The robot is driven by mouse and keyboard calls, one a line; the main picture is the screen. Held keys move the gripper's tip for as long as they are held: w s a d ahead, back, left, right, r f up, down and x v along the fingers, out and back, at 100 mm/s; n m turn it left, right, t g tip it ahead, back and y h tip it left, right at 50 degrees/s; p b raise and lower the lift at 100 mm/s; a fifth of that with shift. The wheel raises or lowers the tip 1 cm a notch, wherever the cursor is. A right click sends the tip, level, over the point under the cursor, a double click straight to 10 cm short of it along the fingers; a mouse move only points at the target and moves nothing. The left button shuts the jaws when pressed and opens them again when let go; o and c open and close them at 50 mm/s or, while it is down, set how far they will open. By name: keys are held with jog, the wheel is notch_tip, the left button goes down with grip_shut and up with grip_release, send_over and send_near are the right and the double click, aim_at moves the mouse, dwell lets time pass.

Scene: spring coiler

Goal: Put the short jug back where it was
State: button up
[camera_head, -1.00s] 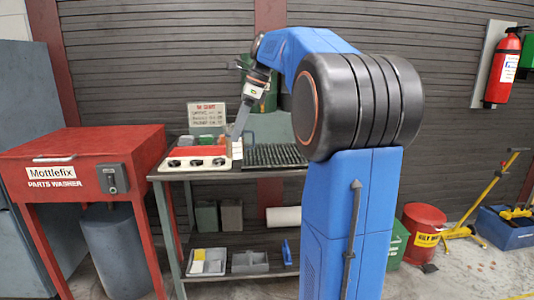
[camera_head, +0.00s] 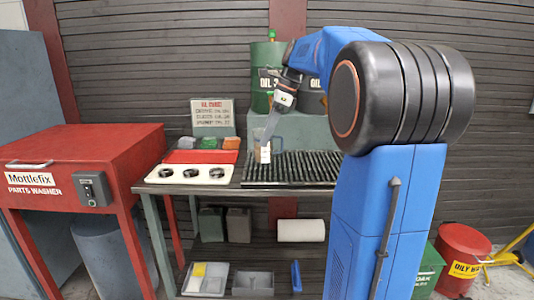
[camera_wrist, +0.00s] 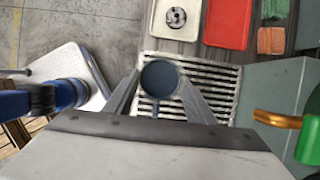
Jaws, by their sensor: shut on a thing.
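My gripper (camera_head: 265,141) points down, shut on the short jug (camera_head: 263,154), a small pale vessel with a white label. In the head view it is at the left end of the black slatted grate (camera_head: 300,172) on the bench. In the wrist view the jug (camera_wrist: 159,78) shows from above as a dark blue-grey round opening between the fingers of my gripper (camera_wrist: 159,88), with the grate (camera_wrist: 205,78) below. I cannot tell whether the jug touches the grate.
A white tray with black rings (camera_head: 150,179) and a red tray (camera_head: 200,157) lie left of the grate. Oil drums (camera_head: 268,68) stand behind. A green can with an orange spout (camera_wrist: 312,140) is at right in the wrist view. The grate's right part looks clear.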

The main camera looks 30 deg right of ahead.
aim_at(266, 149)
jog(key=shift+f, duration=2.65)
jog(key=shift+f, duration=0.15)
jog(key=o, duration=1.6)
jog(key=shift+o, duration=0.2)
jog(key=v, duration=1.2)
jog(key=s+a+f+n+h, duration=0.2)
jog(key=s+a+f+n, duration=0.7)
jog(key=s+a+n, duration=0.4)
jog(key=s+a+f+n+t, duration=0.1)
jog(key=s+a+f+n, duration=0.2)
jog(key=s+f+n, duration=0.3)
jog(key=s+a+f+n+t+h, duration=0.1)
jog(key=s+a+f+n, duration=0.3)
jog(key=s+f, duration=0.4)
notch_tip(266, 149, down, 4)
jog(key=shift+a+n+h, duration=0.3)
jog(key=shift+a+n, duration=0.05)
jog(key=shift+n, duration=0.55)
